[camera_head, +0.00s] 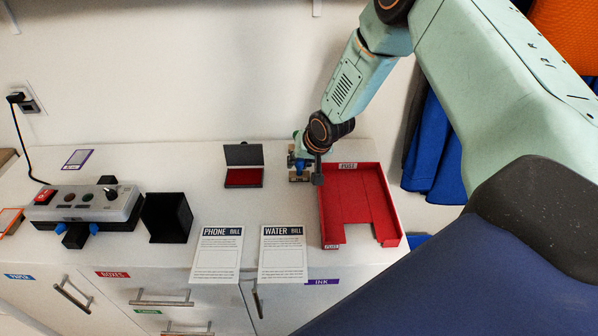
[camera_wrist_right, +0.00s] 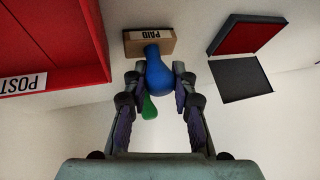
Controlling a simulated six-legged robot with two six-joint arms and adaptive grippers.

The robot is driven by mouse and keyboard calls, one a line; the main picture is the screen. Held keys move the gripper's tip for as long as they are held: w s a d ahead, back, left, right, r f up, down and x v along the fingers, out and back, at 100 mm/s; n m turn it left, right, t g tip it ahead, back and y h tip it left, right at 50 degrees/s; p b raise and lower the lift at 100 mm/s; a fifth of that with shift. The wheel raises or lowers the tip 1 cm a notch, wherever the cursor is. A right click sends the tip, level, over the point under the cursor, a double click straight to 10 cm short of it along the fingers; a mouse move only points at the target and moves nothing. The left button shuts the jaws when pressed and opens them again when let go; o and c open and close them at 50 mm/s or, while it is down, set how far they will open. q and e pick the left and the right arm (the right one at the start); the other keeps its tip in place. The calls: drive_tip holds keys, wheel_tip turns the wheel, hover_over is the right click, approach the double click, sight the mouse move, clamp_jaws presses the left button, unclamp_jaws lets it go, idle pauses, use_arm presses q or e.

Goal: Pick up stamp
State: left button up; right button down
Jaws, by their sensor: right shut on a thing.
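The stamp has a rounded blue handle (camera_wrist_right: 158,74) and a wooden block base marked PAID (camera_wrist_right: 149,43). In the head view the stamp (camera_head: 298,178) is at the back of the white counter, between the ink pad and the red tray, partly hidden by my gripper. My right gripper (camera_wrist_right: 158,80) is shut on the blue handle, one finger on each side. It also shows in the head view (camera_head: 304,164), reaching down from above. I cannot tell whether the base touches the counter. My left gripper is not in view.
An open ink pad (camera_head: 243,178) lies left of the stamp. A red POST tray (camera_head: 382,205) is to the right. Two bill sheets, PHONE (camera_head: 216,258) and WATER (camera_head: 283,258), lie in front. A control box (camera_head: 85,204) and black holder (camera_head: 167,217) stand left.

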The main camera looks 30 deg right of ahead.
drive_tip(key=shift+w, duration=0.2)
drive_tip(key=shift+r, duration=0.4)
wheel_tip(320, 180, up, 8)
drive_tip(key=p, duration=0.4)
drive_tip(key=shift+s+f+p, duration=0.1)
drive_tip(key=shift+f+p, duration=0.15)
drive_tip(key=shift+p, duration=0.1)
drive_tip(key=shift+r+p, duration=0.7)
drive_tip(key=shift+r, duration=0.15)
